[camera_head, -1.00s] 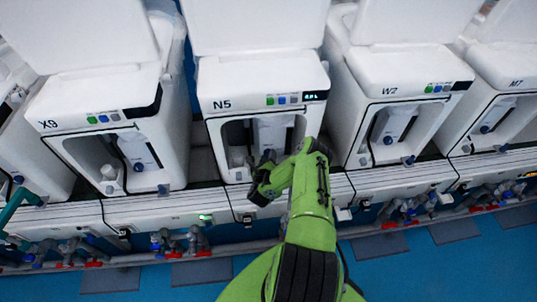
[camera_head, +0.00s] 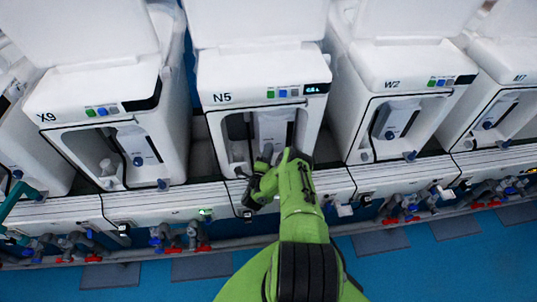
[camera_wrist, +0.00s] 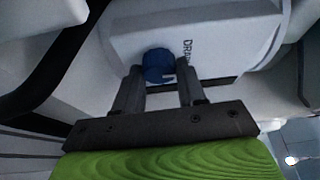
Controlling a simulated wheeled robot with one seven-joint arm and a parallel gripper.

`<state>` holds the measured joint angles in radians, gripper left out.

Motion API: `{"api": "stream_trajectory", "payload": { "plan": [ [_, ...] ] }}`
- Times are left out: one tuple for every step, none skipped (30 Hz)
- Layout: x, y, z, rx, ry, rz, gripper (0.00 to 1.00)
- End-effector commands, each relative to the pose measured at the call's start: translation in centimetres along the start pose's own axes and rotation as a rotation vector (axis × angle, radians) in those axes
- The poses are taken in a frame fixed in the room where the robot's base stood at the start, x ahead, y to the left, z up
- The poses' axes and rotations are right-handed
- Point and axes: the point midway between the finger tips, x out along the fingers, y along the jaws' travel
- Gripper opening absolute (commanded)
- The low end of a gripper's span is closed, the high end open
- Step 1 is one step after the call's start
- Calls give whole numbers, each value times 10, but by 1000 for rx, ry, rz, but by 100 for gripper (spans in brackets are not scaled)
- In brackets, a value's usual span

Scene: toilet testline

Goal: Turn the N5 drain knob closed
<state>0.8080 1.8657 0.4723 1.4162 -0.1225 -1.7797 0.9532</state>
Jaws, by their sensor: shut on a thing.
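The N5 unit (camera_head: 225,83) is a white machine with an open front bay, in the middle of the head view. Its drain knob (camera_wrist: 158,65) is a round blue knob beside the "DRAIN" lettering in the wrist view. My gripper (camera_wrist: 159,72) has one dark finger on each side of the knob and is shut on it. In the head view my gripper (camera_head: 258,172) reaches the bay's lower front, and the arm and gripper hide the knob there.
Unit X9 (camera_head: 75,90) stands to the left, and W2 (camera_head: 415,70) to the right. A grey pipe with red and blue valves (camera_head: 180,240) runs low along the front.

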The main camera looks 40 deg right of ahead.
Motion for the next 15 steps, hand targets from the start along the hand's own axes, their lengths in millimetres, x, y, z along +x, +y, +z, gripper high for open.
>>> {"api": "stream_trajectory", "payload": {
  "plan": [
    [1,-1,1,-18,0,-13,9],
    [1,-1,1,-31,0,-18,9],
    [1,-1,1,-46,0,-25,9],
    [1,-1,1,-56,1,-29,9],
    [1,-1,0,-66,1,-33,9],
    [1,-1,0,-77,1,-37,9],
    [1,-1,0,-83,1,-40,9],
    [1,-1,0,-89,1,-42,9],
    [1,-1,0,-96,1,-45,9],
    [1,-1,0,-101,1,-47,9],
    [1,-1,0,-104,1,-48,9],
    [1,-1,0,-108,1,-49,9],
    [1,-1,0,-110,1,-50,9],
    [1,-1,0,-111,1,-51,9],
    [1,-1,0,-113,1,-52,9]
  ]
}}
